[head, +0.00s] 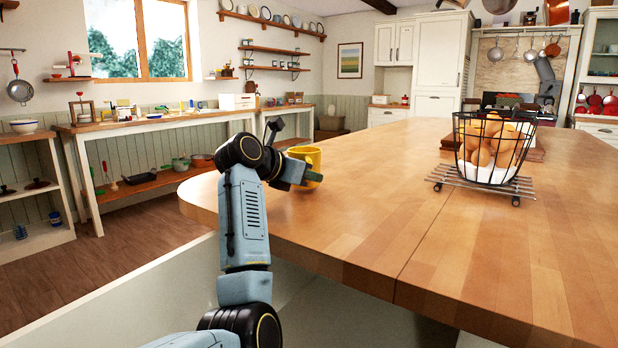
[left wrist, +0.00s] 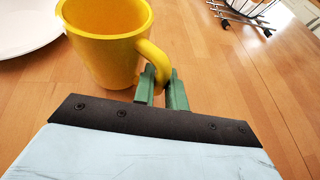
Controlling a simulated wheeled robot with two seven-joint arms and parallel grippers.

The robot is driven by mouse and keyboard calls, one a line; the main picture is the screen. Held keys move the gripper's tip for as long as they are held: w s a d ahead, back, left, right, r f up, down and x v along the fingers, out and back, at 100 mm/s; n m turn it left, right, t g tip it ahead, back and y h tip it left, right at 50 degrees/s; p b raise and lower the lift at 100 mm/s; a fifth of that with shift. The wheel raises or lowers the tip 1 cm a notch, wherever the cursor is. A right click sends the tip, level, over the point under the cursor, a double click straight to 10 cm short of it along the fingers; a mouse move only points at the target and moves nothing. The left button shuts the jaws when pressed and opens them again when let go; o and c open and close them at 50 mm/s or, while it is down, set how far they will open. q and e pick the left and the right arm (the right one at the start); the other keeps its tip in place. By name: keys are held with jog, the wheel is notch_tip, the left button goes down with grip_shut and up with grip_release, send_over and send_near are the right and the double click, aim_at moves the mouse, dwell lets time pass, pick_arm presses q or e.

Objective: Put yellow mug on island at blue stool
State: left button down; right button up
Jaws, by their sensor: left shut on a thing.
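The yellow mug (head: 309,160) is at the left end of the wooden island (head: 420,225). In the left wrist view the mug (left wrist: 104,45) is upright and looks empty, with its handle toward my gripper. My left gripper (head: 312,180) is shut on the mug's handle; its green fingers (left wrist: 162,88) sit on both sides of the handle. I cannot tell whether the mug's base touches the island top. No blue stool shows in either view. My right gripper is not in view.
A wire basket of eggs (head: 492,148) stands on a metal rack (head: 478,186) at the right of the island. A white plate (left wrist: 28,26) lies left of the mug in the left wrist view. The island's front middle is clear.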

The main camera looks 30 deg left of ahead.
pick_arm(q)
jog(key=shift+w+a, duration=0.1)
jog(key=shift+w, duration=0.1)
jog(key=shift+f, duration=0.55)
dwell(0.4)
jog(key=c, duration=0.8)
grip_release()
jog(key=shift+f, duration=0.1)
jog(key=shift+s, duration=0.1)
jog(key=v, duration=1.4)
dwell(0.6)
